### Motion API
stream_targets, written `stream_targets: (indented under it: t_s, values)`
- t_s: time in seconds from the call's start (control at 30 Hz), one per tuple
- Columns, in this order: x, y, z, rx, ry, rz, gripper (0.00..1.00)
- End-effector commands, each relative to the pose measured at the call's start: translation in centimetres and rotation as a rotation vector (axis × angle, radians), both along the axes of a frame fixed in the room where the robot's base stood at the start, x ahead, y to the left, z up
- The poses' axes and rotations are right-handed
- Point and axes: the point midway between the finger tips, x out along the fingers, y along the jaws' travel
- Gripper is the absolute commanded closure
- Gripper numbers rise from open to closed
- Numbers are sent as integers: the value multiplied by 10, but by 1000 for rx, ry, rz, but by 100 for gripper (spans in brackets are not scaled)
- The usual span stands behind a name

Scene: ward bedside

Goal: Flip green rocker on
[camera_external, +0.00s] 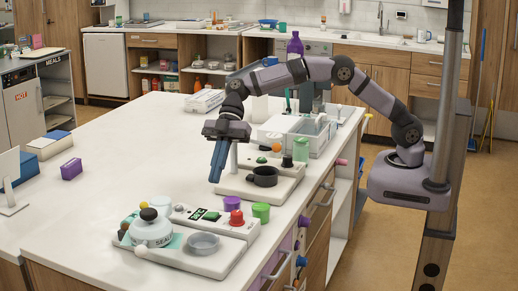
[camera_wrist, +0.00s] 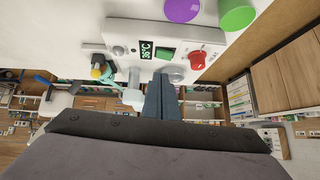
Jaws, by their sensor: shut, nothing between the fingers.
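The green rocker (camera_external: 211,216) is on the sloped white panel (camera_external: 184,218) of the front device on the counter. In the wrist view the green rocker (camera_wrist: 165,53) sits between a dark 36°C display (camera_wrist: 146,50) and a red knob (camera_wrist: 197,59). I cannot tell which way it is tipped. My gripper (camera_external: 215,180) points down above the counter, behind the front device and apart from the rocker. Its blue fingers (camera_wrist: 160,98) are together with nothing between them.
Beside the panel stand a purple cup (camera_external: 231,203) and a green cup (camera_external: 261,212). A white dome (camera_external: 151,229) with a black knob and a grey bowl (camera_external: 203,243) are in front. A second device with a black cup (camera_external: 264,177) is behind. The counter's left part is mostly clear.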

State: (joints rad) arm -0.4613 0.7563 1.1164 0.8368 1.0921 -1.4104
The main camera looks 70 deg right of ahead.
Motion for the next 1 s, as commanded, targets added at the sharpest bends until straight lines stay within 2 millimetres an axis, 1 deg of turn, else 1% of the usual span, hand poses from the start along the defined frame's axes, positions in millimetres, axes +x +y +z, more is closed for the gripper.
stream_targets:
  t_s: [0.03,0.1,0.3,0.5,0.77,0.87,0.97,1.0]
  values:
    - [1,-7,5,2,-4,-2,100]
    - [3,-16,14,2,-4,-3,100]
    - [4,-34,33,2,-4,-3,100]
    - [4,-41,41,1,-3,-1,100]
    - [6,-44,44,-3,-3,-13,100]
    - [14,-56,52,-21,1,-69,100]
    - [29,-82,65,-55,8,-186,100]
    - [37,-96,71,-73,12,-251,100]
